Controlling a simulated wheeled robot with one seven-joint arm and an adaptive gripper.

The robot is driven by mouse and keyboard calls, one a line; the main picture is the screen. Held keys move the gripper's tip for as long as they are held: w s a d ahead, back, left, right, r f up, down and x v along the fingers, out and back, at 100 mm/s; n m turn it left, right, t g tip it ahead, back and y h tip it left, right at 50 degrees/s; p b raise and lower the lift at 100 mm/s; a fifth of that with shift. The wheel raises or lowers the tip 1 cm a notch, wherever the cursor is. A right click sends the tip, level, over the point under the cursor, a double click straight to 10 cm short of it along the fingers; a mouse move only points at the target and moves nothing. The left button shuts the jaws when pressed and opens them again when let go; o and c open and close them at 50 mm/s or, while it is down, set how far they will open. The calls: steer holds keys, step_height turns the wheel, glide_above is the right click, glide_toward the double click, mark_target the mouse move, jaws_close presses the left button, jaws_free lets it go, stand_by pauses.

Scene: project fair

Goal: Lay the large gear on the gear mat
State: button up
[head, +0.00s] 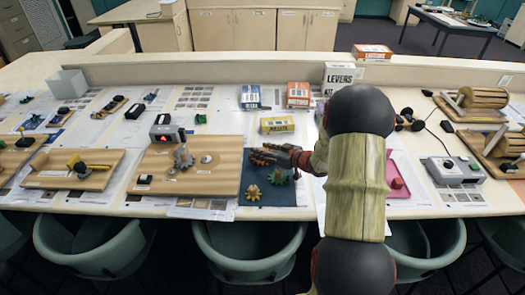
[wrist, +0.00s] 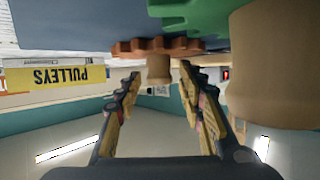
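The dark blue gear mat (head: 290,197) lies on the table in the middle of the head view. A brown gear (head: 253,193) and a green gear (head: 278,176) with upright knobs are on it. A grey gear (head: 183,158) is on the wooden board to the left; I cannot be sure which gear is the large one. My gripper (head: 256,155) is over the mat's far part, pointing left. In the upside-down wrist view its fingers (wrist: 161,72) are apart with nothing gripped. The brown gear (wrist: 140,46) and its knob appear beyond the fingertips, and the green gear (wrist: 205,14) is to the right.
The wooden board (head: 220,180) stands left of the mat. A yellow pulleys box (head: 277,125) is behind my gripper and shows at left in the wrist view (wrist: 50,75). A pink tray (head: 402,205) is right of my arm. Chairs line the front edge.

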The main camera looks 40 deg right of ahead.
steer(key=p+v, duration=0.3)
steer(key=v, duration=0.8)
steer(key=shift+s+r, duration=0.1)
steer(key=shift+r, duration=0.05)
steer(key=shift+s+r+p, duration=0.1)
steer(key=shift+r+p, duration=0.05)
steer(key=shift+p, duration=0.15)
steer(key=w+a+r+g+h, duration=0.2)
steer(key=w+r+h, duration=0.25)
steer(key=r, duration=0.55)
steer(key=s+a+r+m+g+h, duration=0.1)
steer(key=s+a+r+m+h, duration=0.2)
steer(key=a+r, duration=0.35)
steer(key=s+a+n+g+y, duration=0.1)
steer(key=s+a+g+y, duration=0.4)
steer(key=s+a, duration=1.8)
steer(key=shift+s+r, duration=0.45)
steer(key=shift+d, duration=0.1)
